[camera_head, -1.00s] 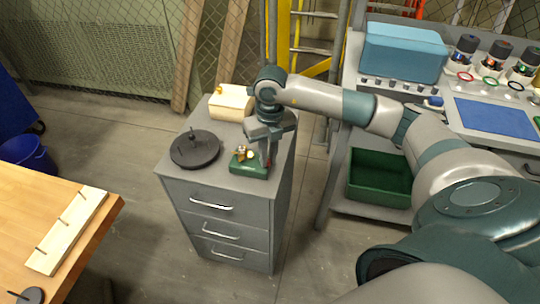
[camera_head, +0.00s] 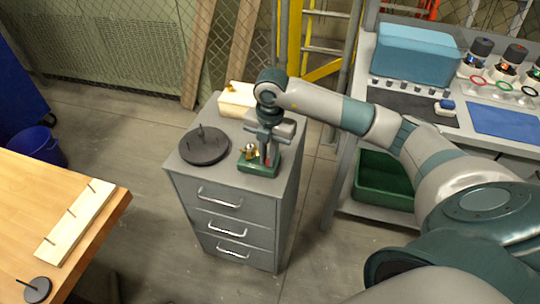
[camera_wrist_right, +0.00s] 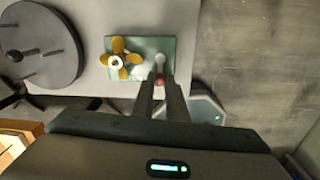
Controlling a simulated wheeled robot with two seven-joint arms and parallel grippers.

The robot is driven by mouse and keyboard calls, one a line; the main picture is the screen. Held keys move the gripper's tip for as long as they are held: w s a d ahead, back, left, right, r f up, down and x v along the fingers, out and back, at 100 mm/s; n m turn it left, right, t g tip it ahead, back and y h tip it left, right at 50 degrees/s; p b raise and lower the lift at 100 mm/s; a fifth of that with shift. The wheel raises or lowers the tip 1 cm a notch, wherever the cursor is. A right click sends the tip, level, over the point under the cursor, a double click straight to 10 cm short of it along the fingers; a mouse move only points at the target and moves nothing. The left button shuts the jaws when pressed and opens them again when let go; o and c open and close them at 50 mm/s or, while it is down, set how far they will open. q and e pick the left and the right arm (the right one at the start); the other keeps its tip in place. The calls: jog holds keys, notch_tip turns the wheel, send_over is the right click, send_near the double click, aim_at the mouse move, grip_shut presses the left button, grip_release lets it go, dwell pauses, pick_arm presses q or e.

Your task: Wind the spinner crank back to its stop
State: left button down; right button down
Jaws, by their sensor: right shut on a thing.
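The spinner stands on the grey cabinet. It has a green base (camera_head: 259,168) and a small yellow propeller (camera_head: 249,152). In the right wrist view the green base (camera_wrist_right: 150,44) carries the yellow propeller (camera_wrist_right: 120,57), with a pale round part (camera_wrist_right: 160,58) beside it. My right gripper (camera_head: 267,158) points down over the right part of the base. In the right wrist view its fingers (camera_wrist_right: 164,84) are shut on the red crank knob (camera_wrist_right: 159,80), which they partly cover. The rest of the crank is hard to make out. My left gripper is in neither view.
A dark round disc with pegs (camera_head: 204,147) stands left of the spinner on the cabinet (camera_head: 232,190). A cream box (camera_head: 237,101) is behind. A wooden table (camera_head: 25,205) is at the left and a workbench with a green bin (camera_head: 384,180) at the right.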

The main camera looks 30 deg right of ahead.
jog(key=shift+w+r+m, duration=0.1)
jog(key=shift+w+m, duration=0.05)
jog(key=shift+m, duration=0.15)
jog(key=c, duration=1.8)
grip_release()
jog(key=shift+o, duration=0.2)
jog(key=shift+r, duration=0.1)
notch_tip(320, 180, up, 17)
jog(key=b, duration=0.1)
jog(key=shift+s+d, duration=0.15)
jog(key=shift+s, duration=0.2)
